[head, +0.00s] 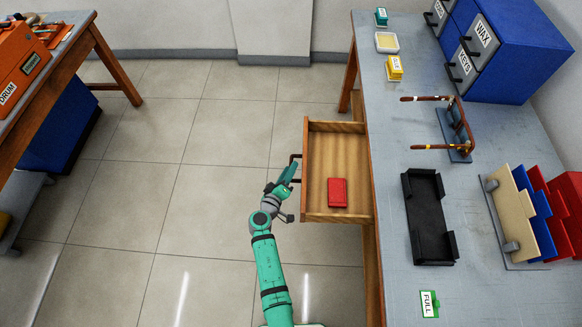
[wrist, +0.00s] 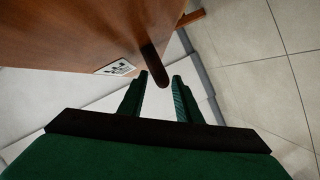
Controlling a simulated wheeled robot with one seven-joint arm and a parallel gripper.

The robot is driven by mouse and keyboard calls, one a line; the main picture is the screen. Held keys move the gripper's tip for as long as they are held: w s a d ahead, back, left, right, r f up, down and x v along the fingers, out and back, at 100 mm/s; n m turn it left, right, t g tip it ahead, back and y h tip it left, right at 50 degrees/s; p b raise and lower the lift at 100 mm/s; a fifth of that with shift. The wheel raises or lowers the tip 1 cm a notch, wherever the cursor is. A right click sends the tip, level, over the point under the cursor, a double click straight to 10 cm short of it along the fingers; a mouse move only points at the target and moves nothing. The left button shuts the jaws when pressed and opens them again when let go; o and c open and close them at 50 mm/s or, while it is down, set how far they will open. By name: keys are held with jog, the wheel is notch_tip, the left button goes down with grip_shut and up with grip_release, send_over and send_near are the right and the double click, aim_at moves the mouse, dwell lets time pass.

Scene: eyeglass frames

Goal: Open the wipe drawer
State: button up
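The wooden drawer (head: 322,160) under the workbench stands pulled out, with a red folded item (head: 337,192) lying inside. Its front carries a dark bar handle (head: 295,158), which also shows in the wrist view (wrist: 154,66). A small white label (wrist: 117,67) on the drawer front is too small to read. My gripper (head: 290,172) is beside the drawer front at the handle. In the wrist view my gripper's fingers (wrist: 161,84) are apart, with the handle's end at the gap between their tips. I see no clear contact with it.
The workbench (head: 391,140) holds eyeglass frames (head: 455,130) on a stand, a black tray (head: 412,222), a blue drawer cabinet (head: 515,70) and a rack of coloured panels (head: 515,215). Another bench (head: 88,40) stands at far left.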

jog(key=v, duration=0.8)
jog(key=shift+s, duration=0.25)
jog(key=shift+a, duration=0.15)
jog(key=x, duration=1)
jog(key=shift+r, duration=0.1)
jog(key=shift+w+d, duration=0.25)
jog(key=shift+w, duration=0.05)
